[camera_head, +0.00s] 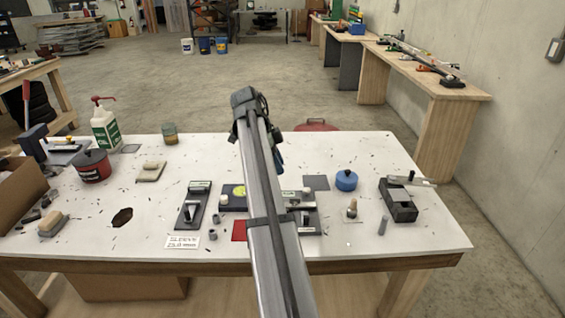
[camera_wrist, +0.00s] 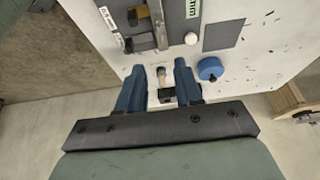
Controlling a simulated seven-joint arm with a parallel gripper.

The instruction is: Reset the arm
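My gripper (camera_wrist: 159,68) shows in the wrist view as two blue fingers set well apart, open. My gripper is mostly hidden behind the arm there.
A blue round container (camera_head: 346,180), a dark grey block (camera_head: 399,203) and several fixtures stand around my arm. A red pot (camera_head: 92,166), a white pump bottle (camera_head: 105,127) and a cardboard box (camera_head: 22,195) are at the left. A wooden bench (camera_head: 440,100) stands behind right.

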